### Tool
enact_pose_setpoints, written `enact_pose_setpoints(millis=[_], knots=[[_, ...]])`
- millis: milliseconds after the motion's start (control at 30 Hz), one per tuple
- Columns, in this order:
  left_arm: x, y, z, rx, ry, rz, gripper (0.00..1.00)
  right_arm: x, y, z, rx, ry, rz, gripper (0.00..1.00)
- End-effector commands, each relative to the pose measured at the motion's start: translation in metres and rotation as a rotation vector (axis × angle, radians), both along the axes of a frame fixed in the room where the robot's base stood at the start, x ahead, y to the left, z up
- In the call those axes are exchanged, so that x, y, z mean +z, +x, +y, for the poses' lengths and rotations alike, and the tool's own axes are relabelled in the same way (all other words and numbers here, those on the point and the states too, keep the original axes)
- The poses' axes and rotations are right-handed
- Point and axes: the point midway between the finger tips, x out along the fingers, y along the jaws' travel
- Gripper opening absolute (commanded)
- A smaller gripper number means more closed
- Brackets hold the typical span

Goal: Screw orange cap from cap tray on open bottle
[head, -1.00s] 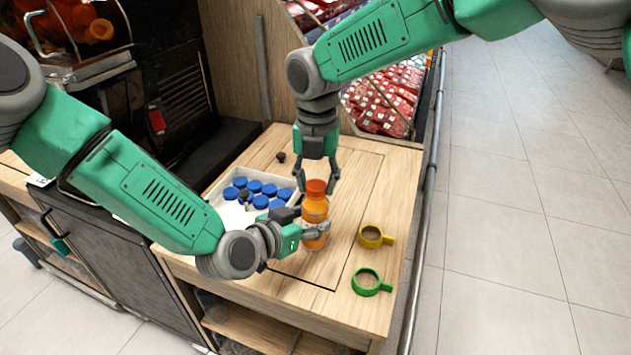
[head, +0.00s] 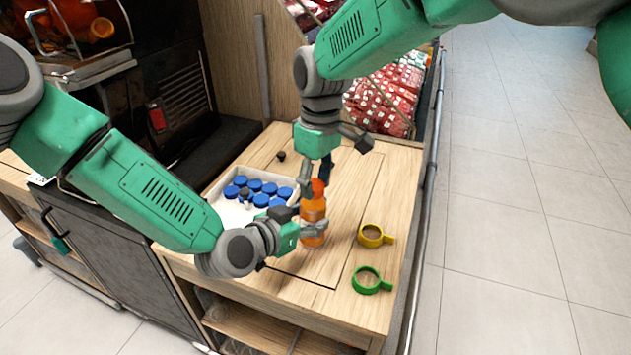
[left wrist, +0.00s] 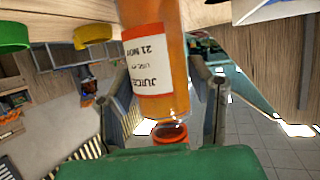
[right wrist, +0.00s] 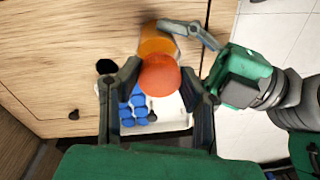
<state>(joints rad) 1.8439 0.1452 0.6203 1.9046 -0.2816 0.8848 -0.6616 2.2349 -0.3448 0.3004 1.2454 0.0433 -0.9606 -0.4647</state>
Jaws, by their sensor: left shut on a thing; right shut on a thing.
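An orange juice bottle (head: 313,212) stands upright on the wooden table. My left gripper (head: 312,226) is shut around its body; the left wrist view shows the bottle (left wrist: 158,65) with its label between the fingers. An orange cap (head: 318,187) is at the bottle's top. My right gripper (head: 316,174) comes from above, and its fingers are shut on the cap (right wrist: 160,76), seen from above in the right wrist view. How far the cap sits on the neck is unclear. The white cap tray (head: 226,212) stands left of the bottle.
Several blue caps (head: 262,200) lie in the tray. A yellow ring with a handle (head: 371,235) and a green one (head: 367,281) lie right of the bottle. A small dark knob (head: 281,156) is behind the tray. The table's right side is mostly clear.

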Motion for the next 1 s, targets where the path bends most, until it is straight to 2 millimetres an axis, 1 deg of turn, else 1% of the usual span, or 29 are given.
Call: enact_pose_setpoints(millis=[33, 200, 233, 267, 567, 667, 767, 900, 1000], knots=[[0.001, 0.005, 0.004, 0.014, 0.0, -0.006, 0.0, -0.003, -0.005, 0.0, 0.002, -0.004, 0.015, 0.0], [0.001, 0.005, 0.003, 0.012, -0.001, -0.007, 0.0, -0.003, -0.005, 0.001, 0.006, -0.003, 0.015, 0.0], [0.002, 0.005, 0.003, 0.011, -0.001, -0.007, 0.0, -0.003, -0.005, 0.001, 0.006, -0.002, 0.016, 0.43], [0.002, 0.005, 0.003, 0.011, -0.001, -0.007, 0.0, -0.003, -0.005, 0.001, 0.007, -0.002, 0.016, 0.54], [0.002, 0.001, 0.0, 0.002, -0.001, -0.004, 0.0, 0.0, -0.003, 0.001, 0.007, 0.0, 0.006, 0.54], [0.002, 0.001, 0.0, 0.001, -0.001, -0.005, 0.0, 0.005, -0.002, 0.001, 0.007, 0.001, 0.004, 0.54], [0.002, 0.001, -0.001, 0.0, -0.001, -0.005, 0.0, 0.016, -0.001, 0.001, 0.007, 0.001, 0.003, 0.54], [0.002, 0.0, -0.001, -0.001, 0.0, -0.003, 0.0, 0.036, 0.0, 0.0, 0.007, 0.001, 0.0, 0.54], [0.001, 0.0, -0.001, -0.001, 0.0, -0.003, 0.0, 0.044, 0.0, 0.0, 0.007, 0.001, 0.002, 0.54]])
